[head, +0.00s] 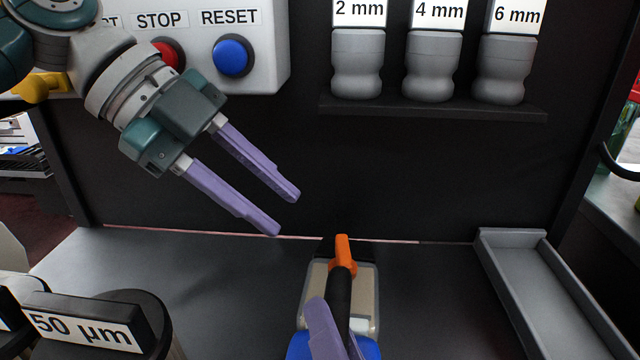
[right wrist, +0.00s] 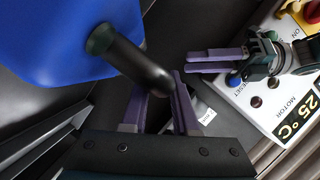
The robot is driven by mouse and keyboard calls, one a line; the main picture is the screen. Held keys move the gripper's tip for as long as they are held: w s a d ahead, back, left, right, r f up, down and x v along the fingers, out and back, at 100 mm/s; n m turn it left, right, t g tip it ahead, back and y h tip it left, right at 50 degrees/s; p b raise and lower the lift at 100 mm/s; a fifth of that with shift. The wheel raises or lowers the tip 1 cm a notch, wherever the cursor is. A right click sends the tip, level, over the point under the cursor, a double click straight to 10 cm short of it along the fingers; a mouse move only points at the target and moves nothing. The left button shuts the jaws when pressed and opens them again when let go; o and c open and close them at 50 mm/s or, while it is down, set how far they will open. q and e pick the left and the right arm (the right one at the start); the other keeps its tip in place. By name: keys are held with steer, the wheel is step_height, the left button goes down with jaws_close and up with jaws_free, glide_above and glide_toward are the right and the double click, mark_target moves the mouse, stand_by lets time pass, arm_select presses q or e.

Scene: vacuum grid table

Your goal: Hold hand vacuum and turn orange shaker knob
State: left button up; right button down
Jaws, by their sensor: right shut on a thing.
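The hand vacuum shows at the bottom centre of the head view, with a blue body (head: 300,348), a pale clear bin (head: 316,290) and a black handle (head: 339,296). The orange knob (head: 342,250) stands at its far end. My right gripper (right wrist: 160,92) is shut on the black handle (right wrist: 138,66), with the blue body (right wrist: 60,40) beside it. One right finger (head: 322,328) shows in the head view. My left gripper (head: 289,214) is open and empty, up and left of the orange knob, apart from it. It also shows in the right wrist view (right wrist: 190,62).
A control box (head: 270,75) with a red button (head: 168,54) and a blue button (head: 233,57) is behind my left arm. Grey jars (head: 432,68) stand on a shelf (head: 430,110). A grey tray (head: 545,290) lies right; a "50 µm" label (head: 82,326) is front left.

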arm_select(q)
steer(key=shift+o, duration=0.8)
steer(key=s+d+r+m, duration=0.1)
steer(key=s+d+r, duration=0.1)
steer(key=d, duration=0.4)
steer(key=s+d+r+m+g, duration=0.1)
steer(key=s+d+r, duration=0.1)
steer(key=d, duration=0.4)
steer(key=shift+r+g, duration=0.3)
steer(key=shift+r, duration=0.3)
steer(key=m+t+y, duration=0.5)
steer(key=m+y, duration=0.3)
steer(key=y, duration=0.1)
glide_toward(342, 248)
steer(key=x, duration=0.8)
steer(key=shift+w+f, duration=0.1)
steer(key=shift+f, duration=0.3)
jaws_close()
